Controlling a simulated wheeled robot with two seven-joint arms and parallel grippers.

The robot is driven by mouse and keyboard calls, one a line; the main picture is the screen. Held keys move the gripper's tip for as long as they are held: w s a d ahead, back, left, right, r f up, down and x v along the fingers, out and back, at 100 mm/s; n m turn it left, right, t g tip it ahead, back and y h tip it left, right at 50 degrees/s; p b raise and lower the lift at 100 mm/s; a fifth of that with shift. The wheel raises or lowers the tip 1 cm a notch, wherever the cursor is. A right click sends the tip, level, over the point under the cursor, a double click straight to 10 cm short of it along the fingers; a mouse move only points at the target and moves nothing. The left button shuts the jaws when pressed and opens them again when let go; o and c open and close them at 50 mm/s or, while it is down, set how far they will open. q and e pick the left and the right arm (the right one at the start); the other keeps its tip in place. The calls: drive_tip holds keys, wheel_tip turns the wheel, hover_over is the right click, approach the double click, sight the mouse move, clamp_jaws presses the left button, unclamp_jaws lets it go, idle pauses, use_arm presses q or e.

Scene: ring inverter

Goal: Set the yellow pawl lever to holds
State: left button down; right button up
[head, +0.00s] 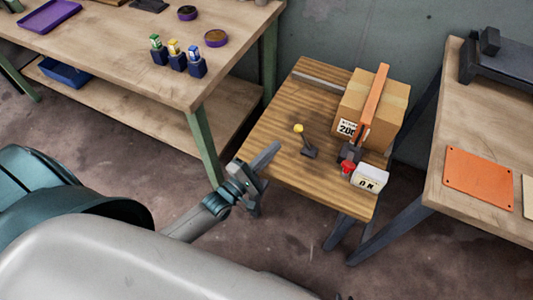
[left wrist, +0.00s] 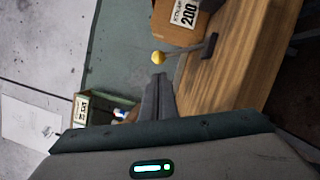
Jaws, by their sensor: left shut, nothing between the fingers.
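The yellow pawl lever has a yellow ball knob (head: 298,128) on a thin rod that rises from a small dark base (head: 310,152) on the small wooden table. The rod leans up and to the left in the head view. In the left wrist view the knob (left wrist: 158,57) is just beyond my fingertips, with the dark base (left wrist: 209,46) to its right. My left gripper (head: 272,150) is shut and empty, left of the lever and apart from it. It shows in the left wrist view (left wrist: 161,82), pointing towards the knob. My right gripper is not in view.
A cardboard box (head: 392,97) marked 200 sits under an orange bar (head: 375,102) behind the lever. A red knob (head: 347,168) and a white box reading OK (head: 369,179) stand to its right. Workbenches flank the small table (head: 280,178), whose front left part is clear.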

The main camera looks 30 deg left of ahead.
sight(304, 138)
use_arm(q)
drive_tip(key=x, duration=0.5)
drive_tip(key=shift+p, duration=0.3)
drive_tip(key=shift+w+d, duration=0.15)
drive_tip(key=shift+w, duration=0.25)
use_arm(e)
drive_tip(key=shift+s+a+r+t, duration=0.1)
drive_tip(key=shift+a+r+t, duration=0.15)
drive_tip(key=shift+a, duration=0.4)
use_arm(q)
drive_tip(key=shift+r, duration=0.1)
use_arm(e)
drive_tip(key=shift+r, duration=0.1)
